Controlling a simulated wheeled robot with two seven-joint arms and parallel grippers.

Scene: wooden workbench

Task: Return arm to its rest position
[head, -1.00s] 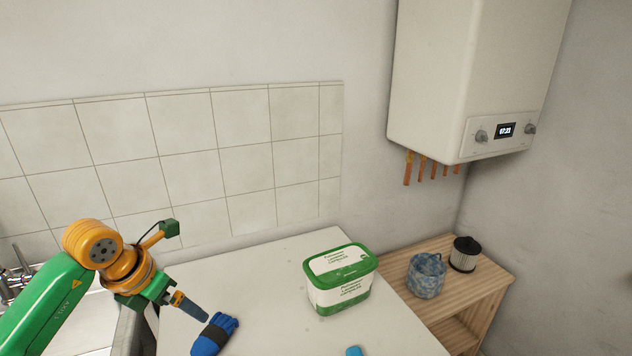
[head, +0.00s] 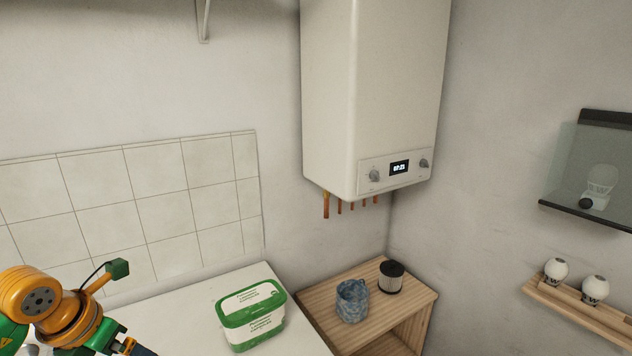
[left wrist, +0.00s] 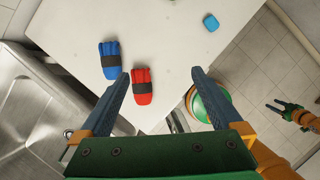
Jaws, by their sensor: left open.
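My left arm comes in at the lower left of the head view, its gripper cut off by the bottom edge. In the left wrist view my left gripper (left wrist: 160,73) is open, with nothing between its fingers. It is above the front edge of the white counter (left wrist: 180,60). A red glove-like item (left wrist: 142,86) and a blue one (left wrist: 110,62), each with a dark band, lie on the counter by the left fingertip. My right gripper (left wrist: 277,104) shows at the right of the left wrist view, its fingers apart and empty, over the tiled floor.
A green-lidded white tub (head: 250,320) stands on the counter. A small blue item (left wrist: 211,22) lies near the counter's edge. A steel sink (left wrist: 35,110) is at left. A boiler (head: 375,100) hangs above.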

